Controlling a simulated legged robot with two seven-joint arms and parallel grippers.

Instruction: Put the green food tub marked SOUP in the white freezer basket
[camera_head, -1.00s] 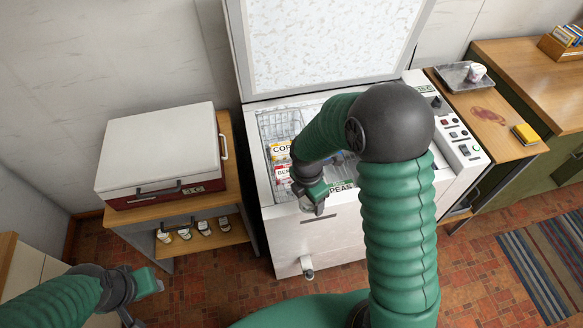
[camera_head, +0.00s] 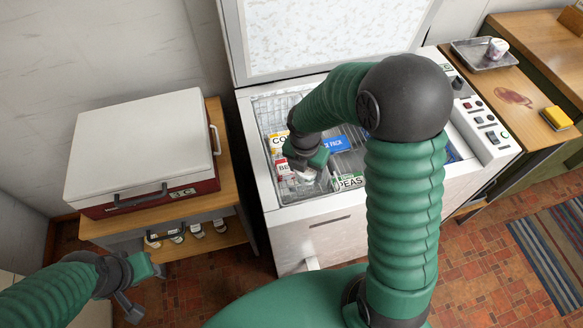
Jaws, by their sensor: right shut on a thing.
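The freezer (camera_head: 318,226) stands open, its lid raised. A white wire basket (camera_head: 277,108) shows inside at the left, partly covered by my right arm. My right gripper (camera_head: 308,176) is inside the freezer opening, shut on a small pale thing that it mostly hides; I cannot tell what it is. I cannot make out a green tub marked SOUP. My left gripper (camera_head: 147,292) is open and empty, low at the left above the floor.
Packs in the freezer include a yellow-and-white one (camera_head: 279,141), a red-and-white one (camera_head: 284,168), a blue ice pack (camera_head: 337,144) and a PEAS pack (camera_head: 348,181). A white-lidded cool box (camera_head: 140,145) stands left on a wooden stand. A metal tray (camera_head: 470,54) and yellow sponge (camera_head: 556,118) lie right.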

